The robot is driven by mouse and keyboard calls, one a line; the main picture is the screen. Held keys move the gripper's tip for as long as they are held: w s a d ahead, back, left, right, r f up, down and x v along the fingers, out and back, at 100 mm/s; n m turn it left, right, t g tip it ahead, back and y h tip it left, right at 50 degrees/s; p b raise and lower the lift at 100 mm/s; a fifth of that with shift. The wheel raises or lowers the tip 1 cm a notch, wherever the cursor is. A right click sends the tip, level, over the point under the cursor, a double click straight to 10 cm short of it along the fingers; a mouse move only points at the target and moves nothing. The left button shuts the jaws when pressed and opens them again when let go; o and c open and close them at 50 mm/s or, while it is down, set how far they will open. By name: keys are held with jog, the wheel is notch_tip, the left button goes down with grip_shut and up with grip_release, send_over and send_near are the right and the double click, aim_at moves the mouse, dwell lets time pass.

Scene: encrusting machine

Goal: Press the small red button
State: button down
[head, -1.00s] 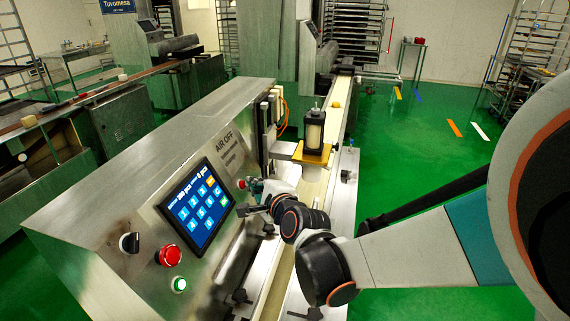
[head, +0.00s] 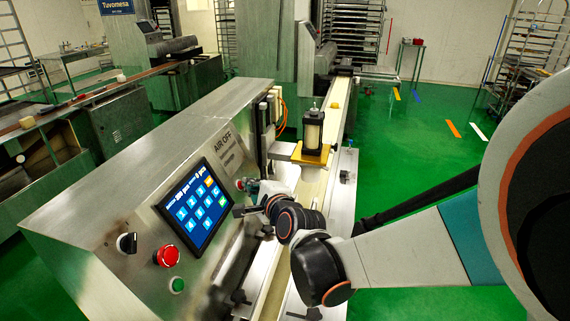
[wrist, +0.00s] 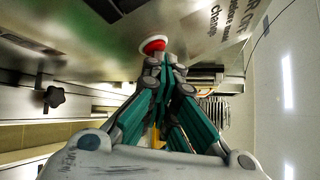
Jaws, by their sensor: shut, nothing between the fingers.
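The small red button (head: 240,184) sits on the sloped steel panel, right of the touch screen. In the wrist view the red button (wrist: 153,45) has a pale ring and shows just beyond my fingertips. My gripper (wrist: 164,60) is shut and empty, with teal fingers brought together and pointing at the panel beside the button. In the head view my gripper (head: 250,186) is small and partly hidden by my wrist, close to the button's right side. I cannot tell whether the fingertips touch the button.
The touch screen (head: 195,205) is left of the button. A larger red mushroom button (head: 167,256), a green button (head: 177,285) and a black rotary switch (head: 127,243) are lower left. A conveyor (head: 310,195) runs behind my wrist. A black knob (wrist: 54,97) shows in the wrist view.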

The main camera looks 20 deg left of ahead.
jog(key=shift+d, duration=0.1)
jog(key=shift+d+r, duration=0.35)
jog(key=shift+d, duration=0.25)
jog(key=shift+w+d+r+p, duration=0.1)
jog(key=shift+d+r+p, duration=0.25)
jog(key=shift+d, duration=0.4)
jog(key=shift+w+d+r+p, duration=0.1)
jog(key=shift+d+r+p, duration=0.1)
jog(key=shift+d+r, duration=0.4)
jog(key=shift+w+d+r+p, duration=0.1)
jog(key=shift+d+r+p, duration=0.15)
jog(key=shift+d, duration=0.65)
jog(key=shift+s, duration=0.1)
